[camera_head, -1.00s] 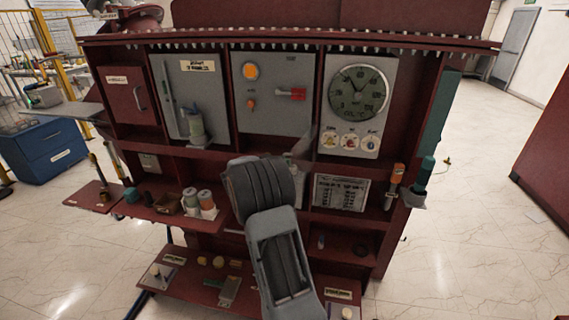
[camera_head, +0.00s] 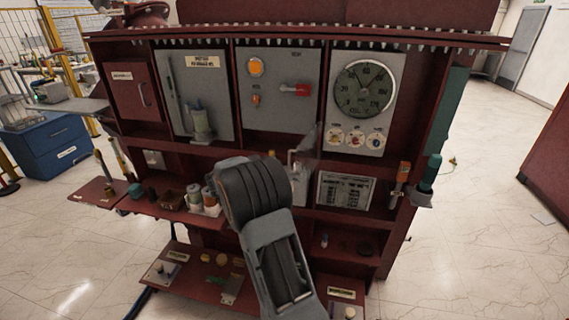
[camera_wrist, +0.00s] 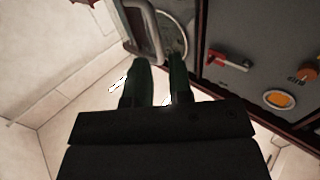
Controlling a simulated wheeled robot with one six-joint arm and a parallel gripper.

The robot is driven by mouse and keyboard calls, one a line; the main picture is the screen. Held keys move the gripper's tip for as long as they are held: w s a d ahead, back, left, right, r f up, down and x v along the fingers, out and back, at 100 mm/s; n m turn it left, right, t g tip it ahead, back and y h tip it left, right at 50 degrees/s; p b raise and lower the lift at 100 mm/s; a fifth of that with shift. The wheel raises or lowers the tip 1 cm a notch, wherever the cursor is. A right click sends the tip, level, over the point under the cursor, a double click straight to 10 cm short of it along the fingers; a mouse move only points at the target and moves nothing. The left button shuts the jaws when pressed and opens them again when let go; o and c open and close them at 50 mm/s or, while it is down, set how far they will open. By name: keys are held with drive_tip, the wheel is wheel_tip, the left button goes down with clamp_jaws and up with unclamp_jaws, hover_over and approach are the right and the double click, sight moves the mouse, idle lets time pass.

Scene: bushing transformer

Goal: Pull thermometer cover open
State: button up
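The round thermometer dial (camera_head: 364,89) sits on a grey panel at the upper right of the red cabinet in the head view. In the wrist view a rounded part (camera_wrist: 172,34) at the top looks like the thermometer, with a pale loop handle (camera_wrist: 143,28) in front of it. My gripper (camera_wrist: 157,64) has two dark green fingers with a gap between them. The handle's lower end is close to the fingertips; I cannot tell if they touch. In the head view my forearm hides the gripper.
Left of the dial, a grey panel carries a red switch (camera_head: 294,90) and an orange lamp (camera_head: 256,66). A screwdriver-like tool (camera_head: 400,178) hangs at the right edge.

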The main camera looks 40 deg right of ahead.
drive_tip(key=w+a+b, duration=0.1)
drive_tip(key=a, duration=0.6)
drive_tip(key=shift+a, duration=0.25)
